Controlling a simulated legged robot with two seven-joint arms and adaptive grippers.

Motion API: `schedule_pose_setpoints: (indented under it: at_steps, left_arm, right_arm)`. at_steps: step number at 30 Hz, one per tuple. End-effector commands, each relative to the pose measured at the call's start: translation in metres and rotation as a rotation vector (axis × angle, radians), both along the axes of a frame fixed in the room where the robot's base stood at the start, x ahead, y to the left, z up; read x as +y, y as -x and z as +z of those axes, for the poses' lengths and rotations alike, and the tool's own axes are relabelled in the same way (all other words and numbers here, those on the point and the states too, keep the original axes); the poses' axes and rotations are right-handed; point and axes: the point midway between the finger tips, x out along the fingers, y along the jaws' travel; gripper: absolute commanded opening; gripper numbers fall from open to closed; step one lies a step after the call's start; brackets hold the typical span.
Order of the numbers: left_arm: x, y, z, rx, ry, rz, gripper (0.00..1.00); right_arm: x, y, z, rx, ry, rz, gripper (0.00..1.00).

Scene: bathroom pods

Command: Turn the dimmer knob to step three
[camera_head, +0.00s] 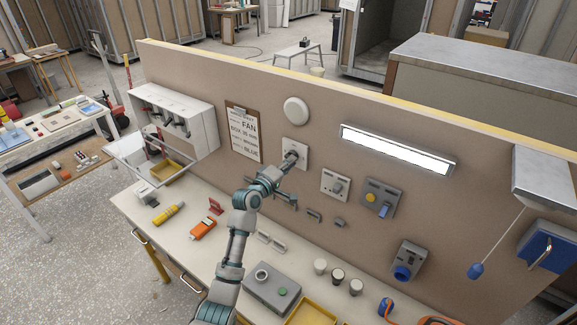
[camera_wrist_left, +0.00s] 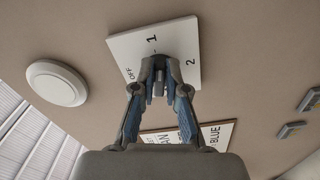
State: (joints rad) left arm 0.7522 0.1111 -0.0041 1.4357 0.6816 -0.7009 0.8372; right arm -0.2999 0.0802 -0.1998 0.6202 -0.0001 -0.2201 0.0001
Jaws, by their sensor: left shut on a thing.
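The dimmer is a white square plate (camera_head: 301,146) on the upright board, with a grey knob at its centre. In the left wrist view the plate (camera_wrist_left: 124,46) shows the marks OFF, 1 and 2; no mark 3 can be seen. My left gripper (camera_head: 288,163) reaches up to the plate and is shut on the grey knob (camera_wrist_left: 178,42). In the left wrist view the fingers (camera_wrist_left: 160,82) close around the near side of the knob and hide part of it. I cannot tell which mark the knob points to. My right gripper is not in view.
A round white disc (camera_head: 296,110) sits above the plate, and a notice (camera_head: 243,134) hangs left of it. A switch plate (camera_head: 335,186) and a grey box with a yellow button (camera_head: 380,198) are to the right. A lit lamp (camera_head: 396,150) is above them. The bench below holds several items.

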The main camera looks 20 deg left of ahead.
Motion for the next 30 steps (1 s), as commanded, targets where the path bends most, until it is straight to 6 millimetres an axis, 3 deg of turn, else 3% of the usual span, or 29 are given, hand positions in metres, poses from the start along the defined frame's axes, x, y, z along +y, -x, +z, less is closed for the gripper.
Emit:
schedule_pose_setpoints:
  at_steps: [1, 30]
  left_arm:
    - [-0.002, 0.0, -0.009, -0.002, -0.047, -0.004, 0.0]
    - [0.008, -0.004, -0.021, -0.312, -0.913, -0.007, 0.0]
  right_arm:
    - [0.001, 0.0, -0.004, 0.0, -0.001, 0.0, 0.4]
    - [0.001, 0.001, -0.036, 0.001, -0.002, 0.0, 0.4]
